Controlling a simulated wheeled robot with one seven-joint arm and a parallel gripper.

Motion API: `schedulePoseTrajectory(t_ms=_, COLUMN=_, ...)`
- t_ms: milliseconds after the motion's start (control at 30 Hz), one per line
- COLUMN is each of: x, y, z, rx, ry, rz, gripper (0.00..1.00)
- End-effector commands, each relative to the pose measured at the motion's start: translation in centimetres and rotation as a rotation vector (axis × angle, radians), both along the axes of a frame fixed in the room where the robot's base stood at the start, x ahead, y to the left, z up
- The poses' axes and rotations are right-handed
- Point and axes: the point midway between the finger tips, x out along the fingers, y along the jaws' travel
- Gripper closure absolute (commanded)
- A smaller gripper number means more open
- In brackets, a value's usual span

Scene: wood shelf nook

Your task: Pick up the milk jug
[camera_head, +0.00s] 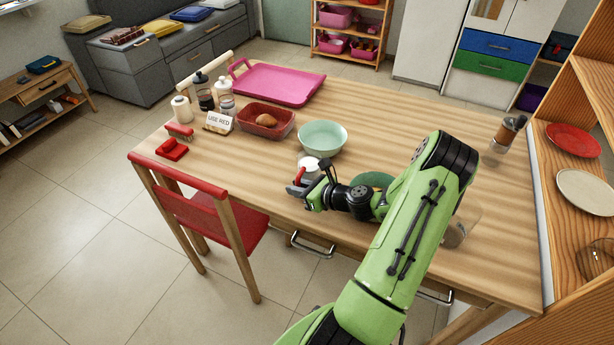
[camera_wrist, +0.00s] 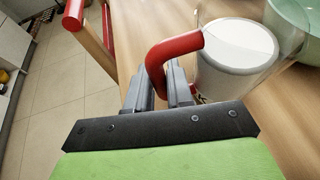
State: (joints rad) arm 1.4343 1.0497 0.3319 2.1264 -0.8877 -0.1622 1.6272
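The milk jug (camera_head: 309,164) is white with a red handle. It stands upright near the table's front edge, in front of the green bowl. In the wrist view the jug (camera_wrist: 238,62) is at upper right, with its red handle (camera_wrist: 172,47) bending down between my gripper's fingers. My gripper (camera_wrist: 160,88) is closed around the lower part of the handle, with a grey finger on each side. In the head view my gripper (camera_head: 298,187) is at the jug's near side and hides its lower part. I cannot tell whether the jug's base touches the table.
The pale green bowl (camera_head: 322,137) is just behind the jug. A red bin with bread (camera_head: 265,119), a "USE RED" sign (camera_head: 218,123) and a pink tray (camera_head: 278,85) are farther back left. A red chair (camera_head: 213,220) stands at the table's front. A glass jar (camera_head: 500,145) stands at right.

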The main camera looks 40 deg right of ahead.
Motion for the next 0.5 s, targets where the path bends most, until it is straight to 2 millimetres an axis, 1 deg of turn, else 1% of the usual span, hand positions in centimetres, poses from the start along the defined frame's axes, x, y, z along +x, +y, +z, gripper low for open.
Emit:
schedulePoseTrajectory(t_ms=33, x=-0.01, y=0.01, z=0.0, rx=0.0, ry=0.0, rz=0.0, gripper=0.95)
schedulePoseTrajectory(t_ms=67, x=-0.01, y=0.01, z=-0.01, rx=0.0, ry=0.0, rz=0.0, gripper=1.0)
schedulePoseTrajectory(t_ms=500, x=0.0, y=0.0, z=0.08, rx=-0.001, ry=-0.002, rz=0.0, gripper=1.0)
